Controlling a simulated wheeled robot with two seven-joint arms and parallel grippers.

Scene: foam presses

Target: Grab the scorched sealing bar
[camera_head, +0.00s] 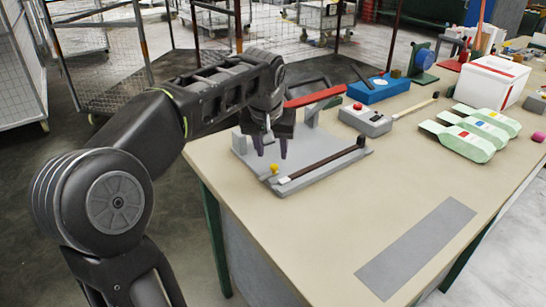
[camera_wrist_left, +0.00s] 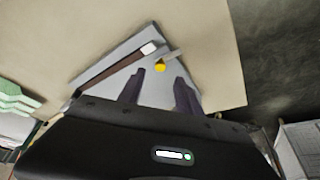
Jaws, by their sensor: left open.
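The scorched sealing bar looks like a long dark brown strip (camera_head: 325,163) along the front edge of a grey press base (camera_head: 345,170), with a pale end near the yellow knob (camera_head: 274,168). In the left wrist view the dark strip (camera_wrist_left: 112,64) runs diagonally, left of the fingers, and the yellow knob (camera_wrist_left: 160,67) shows ahead between the fingertips. My left gripper (camera_head: 271,153) is open and empty, fingers pointing down over the left part of the press base, apart from the bar. My right gripper is not in view.
A red lever (camera_head: 313,98) rises at the back of the press. A grey box with a red button (camera_head: 364,120), a blue box (camera_head: 380,90) and pale green foam pieces (camera_head: 470,133) stand farther along the table. The front tabletop is clear around a flat grey strip (camera_head: 415,248).

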